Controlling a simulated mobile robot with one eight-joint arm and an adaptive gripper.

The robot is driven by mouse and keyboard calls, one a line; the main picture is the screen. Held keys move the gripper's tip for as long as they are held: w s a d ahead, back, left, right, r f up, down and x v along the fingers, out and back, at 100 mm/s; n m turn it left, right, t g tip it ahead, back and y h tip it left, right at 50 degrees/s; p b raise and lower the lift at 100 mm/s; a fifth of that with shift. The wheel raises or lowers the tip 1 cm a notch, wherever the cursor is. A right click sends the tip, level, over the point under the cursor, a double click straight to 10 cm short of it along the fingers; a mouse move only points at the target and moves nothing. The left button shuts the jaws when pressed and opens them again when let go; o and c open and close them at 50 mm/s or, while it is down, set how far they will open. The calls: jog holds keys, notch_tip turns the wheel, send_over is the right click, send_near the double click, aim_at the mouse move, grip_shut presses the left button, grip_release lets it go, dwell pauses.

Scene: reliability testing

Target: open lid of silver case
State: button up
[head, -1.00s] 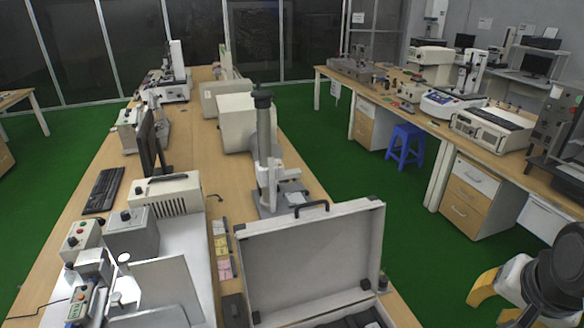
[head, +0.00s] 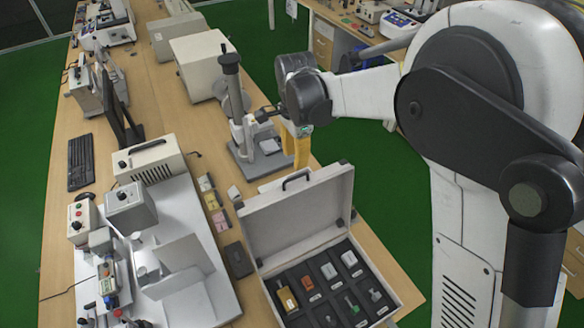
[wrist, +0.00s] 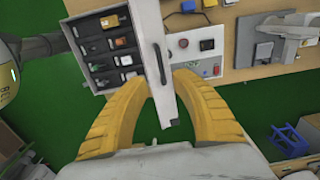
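The silver case (head: 398,281) stands on the wooden bench with its lid (head: 300,215) raised about upright and its black foam interior showing. A dark handle (head: 296,179) sits on the lid's top edge. My gripper (head: 300,163) has yellow fingers pointing down, just behind the lid. In the wrist view my gripper (wrist: 166,74) has its two fingers spread apart. The lid's edge (wrist: 155,50) shows between them, with a visible gap to at least the right finger. I cannot tell whether either finger touches the lid.
A test stand (head: 243,130) with a tall column is behind the case. A white machine (head: 165,245) and small coloured blocks (head: 214,205) lie to the left. Several small items sit in the foam. Green floor is at the right.

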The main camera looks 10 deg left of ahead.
aim_at(294, 178)
notch_tip(294, 178, down, 8)
jog(key=shift+p, duration=0.45)
grip_shut()
